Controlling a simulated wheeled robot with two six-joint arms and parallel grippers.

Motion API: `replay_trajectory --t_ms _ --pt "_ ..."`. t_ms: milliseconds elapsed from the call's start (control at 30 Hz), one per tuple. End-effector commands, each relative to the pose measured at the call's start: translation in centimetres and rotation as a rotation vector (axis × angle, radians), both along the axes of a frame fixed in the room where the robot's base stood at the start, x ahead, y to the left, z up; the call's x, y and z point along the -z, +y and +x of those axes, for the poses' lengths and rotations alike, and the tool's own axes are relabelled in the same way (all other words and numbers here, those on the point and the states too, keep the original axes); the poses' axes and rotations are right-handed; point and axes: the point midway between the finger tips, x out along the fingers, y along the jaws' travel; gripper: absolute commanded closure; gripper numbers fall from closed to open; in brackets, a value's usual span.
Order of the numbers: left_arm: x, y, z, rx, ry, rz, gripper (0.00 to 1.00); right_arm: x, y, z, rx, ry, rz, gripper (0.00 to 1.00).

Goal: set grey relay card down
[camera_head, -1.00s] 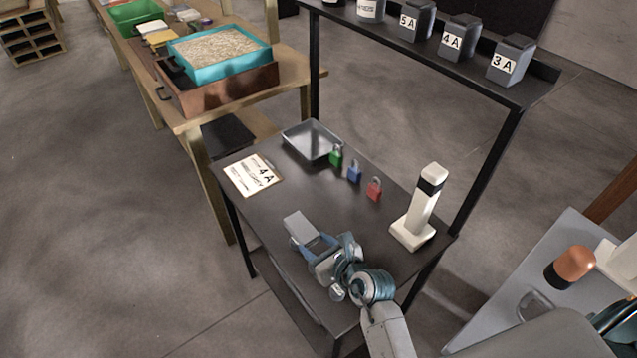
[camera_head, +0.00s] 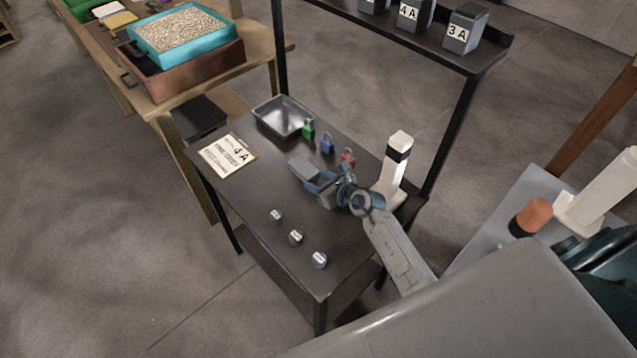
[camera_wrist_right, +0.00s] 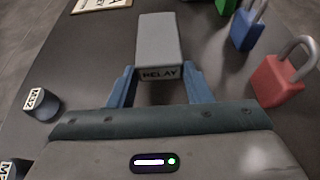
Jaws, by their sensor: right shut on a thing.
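The grey relay card (camera_head: 304,167) is a small grey block; in the right wrist view its near end reads "RELAY" (camera_wrist_right: 159,45). My right gripper (camera_head: 318,181) is shut on its near end, with blue fingers on both sides of it in the right wrist view (camera_wrist_right: 155,82). The card is over the middle of the dark table (camera_head: 250,193); I cannot tell whether it touches the top. My left gripper is not in view.
Green (camera_head: 308,130), blue (camera_head: 327,144) and red (camera_wrist_right: 279,80) padlocks stand close to the card.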

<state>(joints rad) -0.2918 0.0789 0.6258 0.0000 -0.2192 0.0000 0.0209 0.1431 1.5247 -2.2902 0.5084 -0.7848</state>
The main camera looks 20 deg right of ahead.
Motion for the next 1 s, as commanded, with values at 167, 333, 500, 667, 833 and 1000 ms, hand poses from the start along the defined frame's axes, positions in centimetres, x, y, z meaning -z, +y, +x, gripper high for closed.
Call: replay_trajectory --t_ms 167,333,500,667,833,1000 --pt "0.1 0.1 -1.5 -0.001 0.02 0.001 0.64 1.6 0.0 0.0 0.0 -0.001 0.0 0.79" --pt "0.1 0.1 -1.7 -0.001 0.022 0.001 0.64 1.6 0.0 0.0 0.0 -0.002 0.0 0.79" --pt "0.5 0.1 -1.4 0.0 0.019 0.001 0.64 2.0 0.0 0.0 0.0 -0.002 0.0 0.79" --pt "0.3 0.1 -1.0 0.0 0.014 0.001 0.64 1.9 0.1 0.0 0.0 -0.001 -0.001 0.33" --pt "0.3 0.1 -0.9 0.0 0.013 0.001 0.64 1.9 0.1 0.0 0.0 -0.001 -0.001 0.33" --pt "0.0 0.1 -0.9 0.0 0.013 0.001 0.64 1.6 -0.1 -0.2 -0.001 -0.001 -0.002 0.33"
